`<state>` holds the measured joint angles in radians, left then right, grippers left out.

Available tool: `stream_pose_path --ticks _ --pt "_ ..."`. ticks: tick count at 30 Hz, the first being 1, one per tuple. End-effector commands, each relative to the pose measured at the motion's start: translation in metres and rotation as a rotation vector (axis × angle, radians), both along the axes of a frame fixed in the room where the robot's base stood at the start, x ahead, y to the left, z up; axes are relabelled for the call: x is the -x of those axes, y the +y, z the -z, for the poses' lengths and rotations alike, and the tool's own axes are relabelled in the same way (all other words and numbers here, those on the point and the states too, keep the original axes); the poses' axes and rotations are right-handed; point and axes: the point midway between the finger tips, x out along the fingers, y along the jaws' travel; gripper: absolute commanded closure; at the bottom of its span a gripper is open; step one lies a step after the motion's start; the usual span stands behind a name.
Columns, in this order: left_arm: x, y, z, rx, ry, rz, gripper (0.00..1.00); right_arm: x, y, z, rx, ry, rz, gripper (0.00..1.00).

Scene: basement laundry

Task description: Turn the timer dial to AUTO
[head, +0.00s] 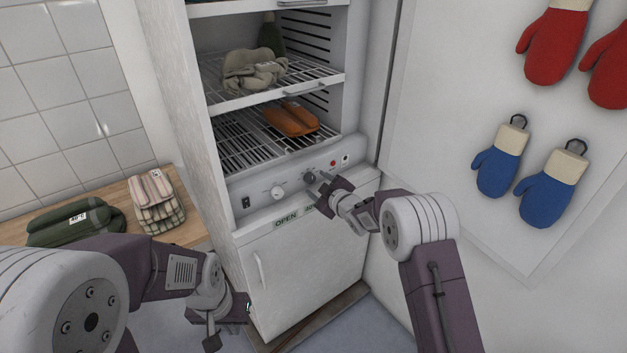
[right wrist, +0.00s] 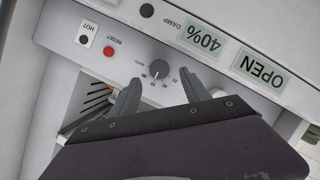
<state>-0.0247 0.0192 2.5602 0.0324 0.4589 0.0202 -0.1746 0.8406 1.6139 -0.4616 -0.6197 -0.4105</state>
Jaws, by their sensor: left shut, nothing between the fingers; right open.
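The timer dial (right wrist: 160,72) is a small dark grey knob with minute numbers around it on the cabinet's pale control panel. In the head view it shows as a grey knob (head: 308,177) just beside my right gripper (head: 319,188). In the right wrist view my right gripper (right wrist: 161,80) is open, with one finger on each side of the dial. I cannot tell whether the fingers touch it. My left gripper (head: 244,307) is shut and empty, low in front of the cabinet's lower door.
A white dial (head: 278,193) sits left on the panel. A red RESET button (right wrist: 109,51) and HOT light (right wrist: 85,40) are near the timer. OPEN (right wrist: 259,70) and 40% (right wrist: 203,39) labels are below the panel. Orange (head: 292,118) and beige cloth items (head: 253,70) lie on racks above.

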Motion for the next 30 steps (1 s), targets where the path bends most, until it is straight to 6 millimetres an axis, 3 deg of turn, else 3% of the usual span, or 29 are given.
stream_pose_path --ticks 7,17,18,24,30 --pt "0.0 0.0 0.0 0.0 0.0 0.0 1.0 -0.03 0.015 0.01 -0.001 -0.001 -0.001 0.45" --pt "0.0 0.0 0.0 0.0 0.0 0.0 1.0 -0.036 0.017 0.012 0.0 0.001 0.001 0.45" --pt "0.0 0.0 0.0 0.0 0.0 0.0 1.0 -0.035 0.017 0.012 0.0 0.001 0.001 0.48" --pt "0.0 0.0 0.0 0.0 -0.001 0.0 1.0 -0.035 0.017 0.012 0.0 0.001 0.001 1.0" --pt "0.0 0.0 -0.005 0.0 -0.001 0.0 1.0 -0.035 0.016 0.01 -0.007 0.006 0.001 1.0"
